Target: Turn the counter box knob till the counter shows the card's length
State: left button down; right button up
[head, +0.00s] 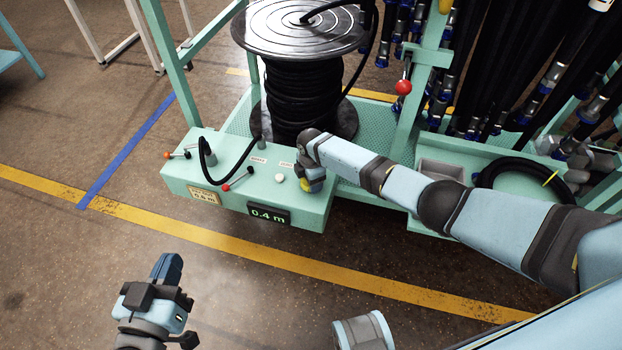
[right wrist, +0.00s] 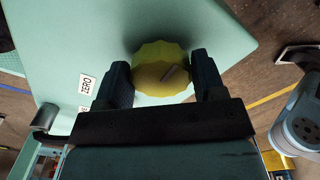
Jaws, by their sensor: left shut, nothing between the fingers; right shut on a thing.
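The yellow faceted knob (right wrist: 160,68) is at the box's right end. My right gripper (right wrist: 162,82) has its two dark fingers on either side of the knob, shut on it. In the head view the arm mostly covers the knob (head: 313,186).
A black hose reel (head: 302,85) stands behind the box. A red-knobbed lever (head: 238,181), an orange-knobbed lever (head: 176,154) and a white button (head: 279,178) are on the box top. Hanging hoses (head: 480,70) and a coiled hose (head: 520,170) are at the right. The front floor is clear.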

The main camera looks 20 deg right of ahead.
jog(key=shift+a+n, duration=0.1)
jog(key=shift+n, duration=0.4)
dwell(0.8)
pick_arm(q)
jog(key=shift+r, duration=0.15)
dwell(0.3)
pick_arm(e)
jog(key=o, duration=0.9)
jog(key=shift+r, duration=0.2)
notch_tip(320, 180, up, 8)
jog(key=p, duration=0.3)
pick_arm(q)
jog(key=s+a+f+g+y+p, duration=0.2)
jog(key=a+f+g, duration=0.1)
jog(key=f, duration=0.3)
jog(key=shift+s+a+f+g, duration=0.15)
jog(key=shift+s+f+g, duration=0.1)
jog(key=shift+f+g, duration=0.1)
pick_arm(e)
jog(key=shift+r, duration=2.75)
